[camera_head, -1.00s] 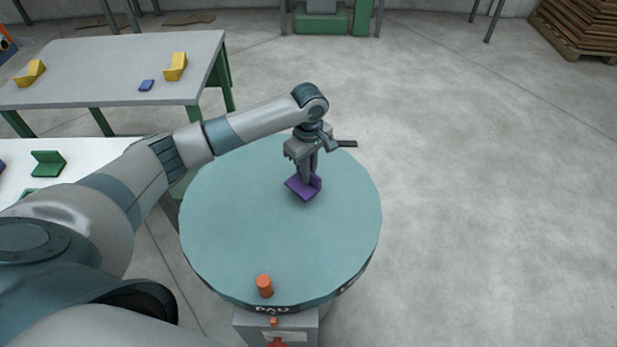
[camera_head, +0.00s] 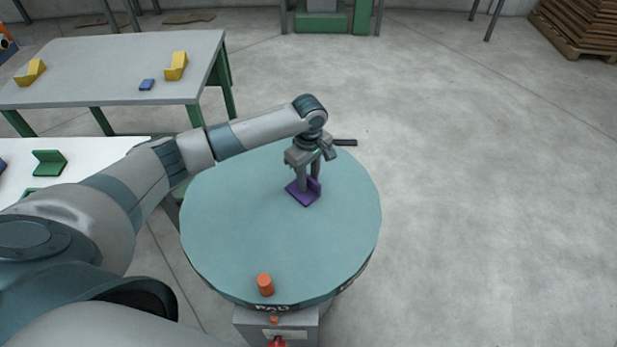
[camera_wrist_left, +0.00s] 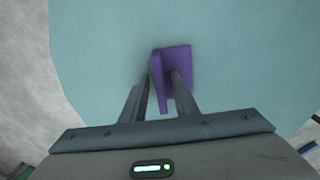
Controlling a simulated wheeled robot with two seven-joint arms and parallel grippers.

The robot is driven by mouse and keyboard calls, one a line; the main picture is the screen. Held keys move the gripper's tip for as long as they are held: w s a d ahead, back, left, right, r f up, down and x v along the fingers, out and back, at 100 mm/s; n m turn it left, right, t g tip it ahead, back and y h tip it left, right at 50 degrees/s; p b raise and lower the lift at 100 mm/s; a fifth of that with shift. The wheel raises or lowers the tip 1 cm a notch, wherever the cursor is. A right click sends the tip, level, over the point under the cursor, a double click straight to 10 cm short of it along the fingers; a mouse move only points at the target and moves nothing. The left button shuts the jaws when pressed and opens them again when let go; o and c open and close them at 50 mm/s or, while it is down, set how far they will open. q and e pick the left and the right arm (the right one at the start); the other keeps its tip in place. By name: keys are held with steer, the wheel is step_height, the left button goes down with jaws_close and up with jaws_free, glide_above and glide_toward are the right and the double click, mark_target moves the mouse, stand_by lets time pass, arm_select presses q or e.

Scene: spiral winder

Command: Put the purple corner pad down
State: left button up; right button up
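The purple corner pad (camera_head: 304,195) is L-shaped and rests on the blue-green round turntable (camera_head: 235,225), right of its middle. One flat leg lies on the top and the other stands upright. My left gripper (camera_head: 309,177) is low over the pad, with its fingers spread to either side of the upright leg. In the left wrist view the pad (camera_wrist_left: 177,58) shows between the two fingers (camera_wrist_left: 163,75), with a gap visible beside the upright leg. My right gripper is not in view.
An orange cylinder (camera_head: 265,284) stands near the turntable's front edge. A green corner pad (camera_head: 49,163) lies on the white table (camera_head: 90,155) at left. Yellow pads (camera_head: 176,66) and a blue block (camera_head: 146,85) are on the grey table (camera_head: 110,60).

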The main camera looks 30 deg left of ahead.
mark_target(309, 177)
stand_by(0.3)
